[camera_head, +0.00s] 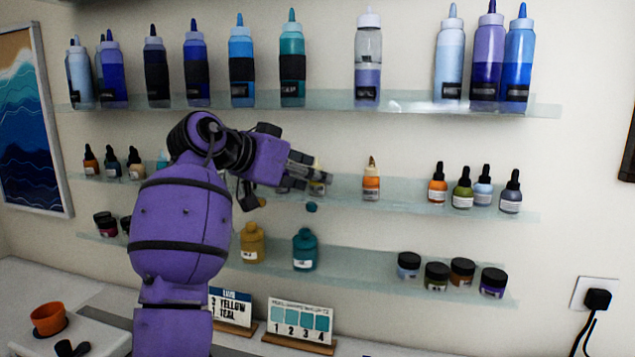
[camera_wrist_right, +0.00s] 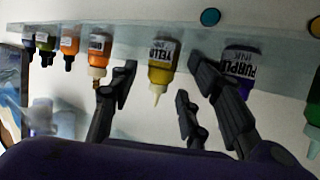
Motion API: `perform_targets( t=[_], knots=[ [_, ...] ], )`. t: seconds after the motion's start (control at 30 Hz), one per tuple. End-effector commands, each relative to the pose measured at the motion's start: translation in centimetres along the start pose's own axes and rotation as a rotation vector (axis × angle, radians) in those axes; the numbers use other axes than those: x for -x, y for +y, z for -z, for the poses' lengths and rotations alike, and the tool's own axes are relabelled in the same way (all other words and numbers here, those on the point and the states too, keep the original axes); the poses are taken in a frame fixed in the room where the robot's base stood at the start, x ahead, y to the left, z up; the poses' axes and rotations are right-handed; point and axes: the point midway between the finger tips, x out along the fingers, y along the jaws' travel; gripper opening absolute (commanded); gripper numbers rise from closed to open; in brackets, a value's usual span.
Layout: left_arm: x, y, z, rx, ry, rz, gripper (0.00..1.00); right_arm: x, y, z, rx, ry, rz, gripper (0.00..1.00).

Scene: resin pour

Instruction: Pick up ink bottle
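My right gripper (camera_head: 308,173) reaches the middle glass shelf in the head view. It also shows in the right wrist view (camera_wrist_right: 163,78), with its dark fingers spread and apart. A small yellow ink bottle (camera_wrist_right: 162,65) appears between the fingers, its nozzle pointing down in that upside-down view. No finger clearly grips it. In the head view the gripper partly hides this bottle. An orange ink bottle (camera_head: 371,182) stands just to the right, and it shows beside the left finger in the wrist view (camera_wrist_right: 99,50). A purple ink bottle (camera_wrist_right: 240,62) is partly behind the right finger. My left gripper is not in view.
The middle shelf (camera_head: 400,188) holds several more dropper bottles (camera_head: 437,184). An upper shelf (camera_head: 415,103) carries tall squeeze bottles. A lower shelf (camera_head: 350,262) holds jars and two squat bottles. An orange pot (camera_head: 48,318) stands at lower left. My arm hides part of the shelves.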

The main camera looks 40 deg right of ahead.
Motion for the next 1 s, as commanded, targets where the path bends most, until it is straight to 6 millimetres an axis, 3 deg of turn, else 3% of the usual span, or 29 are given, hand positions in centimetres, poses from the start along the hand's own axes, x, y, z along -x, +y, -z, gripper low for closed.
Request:
perform_targets(
  t=[0.03,0.3,0.77,0.93,1.0],
  knots=[
    [0.0,-0.1,-0.1,0.000,-0.001,0.001,0.40,0.0,0.0,0.0,0.000,0.000,0.000,0.34],
    [0.1,-0.2,0.3,0.002,0.006,0.004,0.40,0.1,0.0,0.0,0.000,0.000,0.000,0.00],
    [-0.2,-0.1,0.8,0.004,0.015,0.003,0.40,0.5,0.0,1.2,-0.002,0.002,0.000,0.00],
    [-0.4,-0.2,0.2,0.003,0.008,0.005,0.40,1.3,0.0,3.2,-0.003,0.002,-0.001,0.00],
    [-0.5,-0.3,-0.2,0.002,0.003,0.008,0.40,2.5,-0.2,2.6,0.004,0.001,0.002,0.00]
  ],
)
